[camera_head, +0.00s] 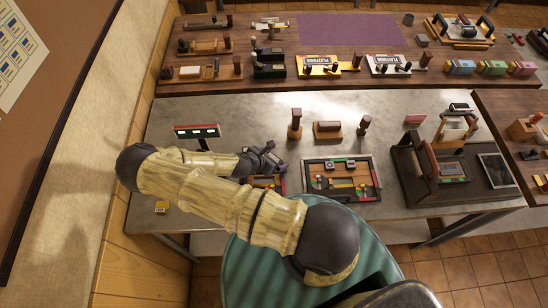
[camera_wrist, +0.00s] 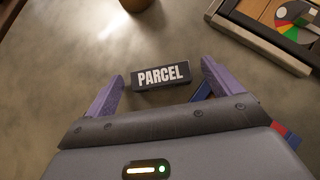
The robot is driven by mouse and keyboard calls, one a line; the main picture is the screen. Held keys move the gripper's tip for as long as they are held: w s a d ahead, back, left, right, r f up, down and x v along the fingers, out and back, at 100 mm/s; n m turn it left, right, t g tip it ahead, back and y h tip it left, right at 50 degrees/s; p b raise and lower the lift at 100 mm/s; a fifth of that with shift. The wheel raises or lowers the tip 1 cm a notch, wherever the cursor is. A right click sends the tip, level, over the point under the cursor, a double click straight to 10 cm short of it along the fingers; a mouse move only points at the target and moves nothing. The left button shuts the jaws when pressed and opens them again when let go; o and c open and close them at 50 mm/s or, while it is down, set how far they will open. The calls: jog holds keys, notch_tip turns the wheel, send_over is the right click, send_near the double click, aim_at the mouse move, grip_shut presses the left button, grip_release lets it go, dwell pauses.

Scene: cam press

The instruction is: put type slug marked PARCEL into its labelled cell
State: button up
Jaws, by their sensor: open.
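The type slug marked PARCEL (camera_wrist: 162,76) is a dark block with white letters, lying on the grey table top in the wrist view. My gripper (camera_wrist: 162,70) is open, with its purple fingers on either side of the slug's near part; I see no clear contact. In the head view my gripper (camera_head: 264,160) is low over the table, and I cannot make out the slug there. A dark-framed tray with compartments (camera_head: 306,189) lies to the right. Another tray (camera_head: 282,184) is partly hidden under my arm. No cell label is readable.
Wooden-handled stamps (camera_head: 295,126) and a wooden block (camera_head: 327,131) stand behind the tray. A dark press (camera_head: 412,178) stands at the right. A small sign with a dark face (camera_head: 196,131) stands at the left.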

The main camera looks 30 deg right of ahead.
dwell(0.3)
jog(key=c, duration=1.4)
jog(key=shift+c, duration=0.2)
jog(key=shift+r, duration=0.15)
notch_tip(320, 180, up, 10)
jog(key=b, duration=0.3)
